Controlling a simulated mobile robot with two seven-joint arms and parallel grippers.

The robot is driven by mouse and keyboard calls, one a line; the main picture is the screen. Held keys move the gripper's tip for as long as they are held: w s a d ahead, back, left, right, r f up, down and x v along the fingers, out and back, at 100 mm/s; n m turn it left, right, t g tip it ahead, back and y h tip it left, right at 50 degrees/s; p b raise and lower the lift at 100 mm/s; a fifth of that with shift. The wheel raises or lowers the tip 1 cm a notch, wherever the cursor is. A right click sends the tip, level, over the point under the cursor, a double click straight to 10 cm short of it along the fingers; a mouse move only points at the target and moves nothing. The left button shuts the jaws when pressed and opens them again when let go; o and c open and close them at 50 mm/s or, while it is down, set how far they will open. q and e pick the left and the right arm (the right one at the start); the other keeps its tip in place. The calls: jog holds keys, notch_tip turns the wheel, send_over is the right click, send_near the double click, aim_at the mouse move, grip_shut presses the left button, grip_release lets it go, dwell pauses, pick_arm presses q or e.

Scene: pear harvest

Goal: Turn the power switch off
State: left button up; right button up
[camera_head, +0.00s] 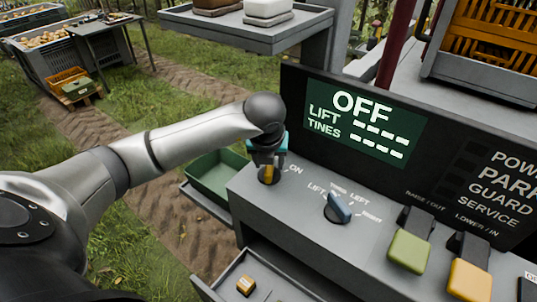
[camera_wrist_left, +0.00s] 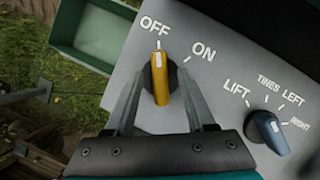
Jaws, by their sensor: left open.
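The power switch is a yellow knob (camera_wrist_left: 161,82) on a dark round base, set in the grey console top. Its white mark points to the OFF label (camera_wrist_left: 155,27), away from the ON label (camera_wrist_left: 203,52). In the head view the knob (camera_head: 268,176) is partly hidden under my gripper. My left gripper (camera_head: 267,163) points down over it and is open. In the left wrist view its fingers (camera_wrist_left: 161,70) stand one on each side of the knob, with gaps showing. The display (camera_head: 362,123) reads OFF in large letters, with dashes beside LIFT and TINES. My right gripper is not in view.
A blue selector knob (camera_head: 338,208) sits to the right on the console. Green (camera_head: 408,250) and yellow (camera_head: 468,278) levers stand further right. A green bin (camera_head: 215,175) is beside the console's left end. An open drawer (camera_head: 285,290) with a small yellow block is below.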

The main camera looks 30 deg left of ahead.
pick_arm(q)
jog(key=v, duration=1.1)
jog(key=shift+r, duration=0.3)
jog(key=shift+s, duration=0.25)
